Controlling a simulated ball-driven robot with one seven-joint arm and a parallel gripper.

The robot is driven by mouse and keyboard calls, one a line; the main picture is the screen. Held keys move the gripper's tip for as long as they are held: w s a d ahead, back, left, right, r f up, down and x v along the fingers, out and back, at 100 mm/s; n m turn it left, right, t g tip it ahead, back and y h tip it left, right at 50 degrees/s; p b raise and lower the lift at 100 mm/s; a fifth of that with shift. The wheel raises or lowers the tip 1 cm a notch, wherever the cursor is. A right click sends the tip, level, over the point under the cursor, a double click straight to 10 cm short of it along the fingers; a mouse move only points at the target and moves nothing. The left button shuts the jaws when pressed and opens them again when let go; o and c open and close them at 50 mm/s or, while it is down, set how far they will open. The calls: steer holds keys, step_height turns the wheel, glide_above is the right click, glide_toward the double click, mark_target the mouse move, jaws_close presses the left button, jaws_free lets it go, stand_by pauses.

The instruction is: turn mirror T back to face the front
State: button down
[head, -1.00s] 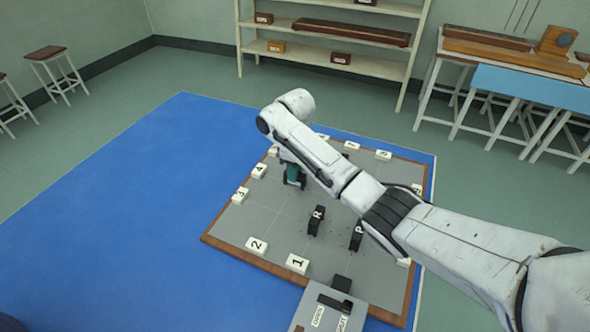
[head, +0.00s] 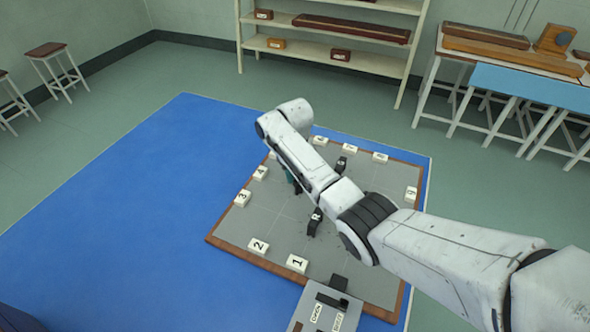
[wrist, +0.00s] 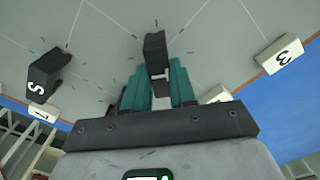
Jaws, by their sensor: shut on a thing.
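Mirror T (wrist: 154,48) is a small black upright block with a white letter T, seen in the middle of the wrist view. My gripper (wrist: 158,78) has teal fingers on either side of it and is shut on it. The mirror stands at the grey board. In the head view my gripper (head: 292,181) is mostly hidden behind my white arm, and mirror T cannot be made out there. Which way its face points is hard to tell.
Black mirror S (wrist: 44,75) stands to the left in the wrist view. Mirror R (head: 315,221) stands nearer on the grey board (head: 275,220). White numbered blocks, such as block 3 (head: 242,198), line the board's edge. A grey panel (head: 325,310) sits at the front.

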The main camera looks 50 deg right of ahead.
steer(key=m+p, duration=0.1)
steer(key=m, duration=0.4)
steer(key=shift+w+m, duration=0.1)
steer(key=shift+m, duration=2.4)
steer(key=c, duration=0.9)
jaws_free()
steer(key=shift+r, duration=0.1)
step_height(320, 180, up, 11)
steer(key=shift+f, duration=0.15)
steer(key=shift+f, duration=0.1)
